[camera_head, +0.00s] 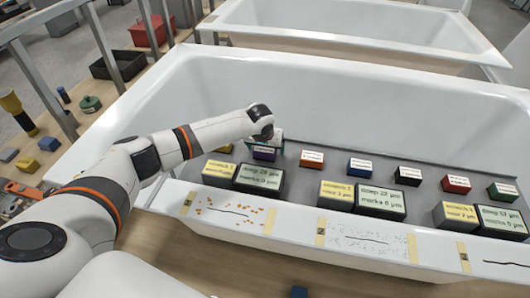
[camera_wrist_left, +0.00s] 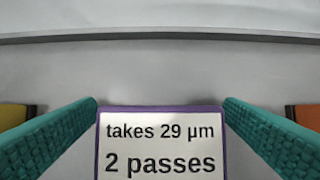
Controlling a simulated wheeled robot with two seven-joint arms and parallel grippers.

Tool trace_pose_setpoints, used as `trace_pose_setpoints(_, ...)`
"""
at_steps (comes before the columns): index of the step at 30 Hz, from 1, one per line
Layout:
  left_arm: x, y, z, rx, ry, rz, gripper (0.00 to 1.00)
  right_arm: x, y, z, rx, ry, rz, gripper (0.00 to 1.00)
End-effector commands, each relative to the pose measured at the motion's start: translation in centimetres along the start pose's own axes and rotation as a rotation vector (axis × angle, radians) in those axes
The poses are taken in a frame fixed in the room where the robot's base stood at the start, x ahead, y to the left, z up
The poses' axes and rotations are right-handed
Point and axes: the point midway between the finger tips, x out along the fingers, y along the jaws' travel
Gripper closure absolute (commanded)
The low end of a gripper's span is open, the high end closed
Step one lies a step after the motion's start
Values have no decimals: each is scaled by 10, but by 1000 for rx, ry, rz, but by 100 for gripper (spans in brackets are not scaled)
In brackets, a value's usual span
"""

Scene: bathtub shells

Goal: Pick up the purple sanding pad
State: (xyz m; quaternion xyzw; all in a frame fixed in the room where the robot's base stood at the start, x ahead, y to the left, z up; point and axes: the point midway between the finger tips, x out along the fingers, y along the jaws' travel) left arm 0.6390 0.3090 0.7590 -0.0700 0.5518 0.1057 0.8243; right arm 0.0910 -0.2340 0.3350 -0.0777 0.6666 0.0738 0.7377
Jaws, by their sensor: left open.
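The purple sanding pad (camera_head: 264,154) lies on the grey shelf in the tub, at the left part of the row of pads. In the left wrist view the purple pad (camera_wrist_left: 160,145) fills the bottom middle, with a white label reading "takes 29 µm 2 passes". My left gripper (camera_head: 265,138) is over it, pointing down. In the wrist view the open left gripper (camera_wrist_left: 160,106) has one teal finger on each side of the pad, with a small gap on both sides. The lower part of the pad is cut off there. My right gripper is in neither view.
An orange pad (camera_head: 312,159) lies to the right and a yellow one (camera_head: 224,149) to the left. Blue (camera_head: 360,167), black (camera_head: 408,176), red (camera_head: 456,184) and green (camera_head: 502,192) pads continue the row.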

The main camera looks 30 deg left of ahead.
Motion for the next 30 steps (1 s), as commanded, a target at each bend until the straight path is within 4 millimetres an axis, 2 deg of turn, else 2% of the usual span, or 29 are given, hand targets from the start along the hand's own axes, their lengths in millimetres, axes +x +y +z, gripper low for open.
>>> trace_pose_setpoints(6,1,0,0,0,-1,-1,9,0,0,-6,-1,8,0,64)
trace_pose_setpoints(8,1,0,0,0,0,-1,17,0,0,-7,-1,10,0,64)
trace_pose_setpoints(15,1,0,0,0,0,-1,57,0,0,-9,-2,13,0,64)
trace_pose_setpoints(23,-1,0,1,0,-1,-1,58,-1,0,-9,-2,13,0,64)
trace_pose_setpoints(26,-10,-1,5,0,-3,-3,58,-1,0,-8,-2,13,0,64)
trace_pose_setpoints(30,-34,-1,16,0,-4,-4,58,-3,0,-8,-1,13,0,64)
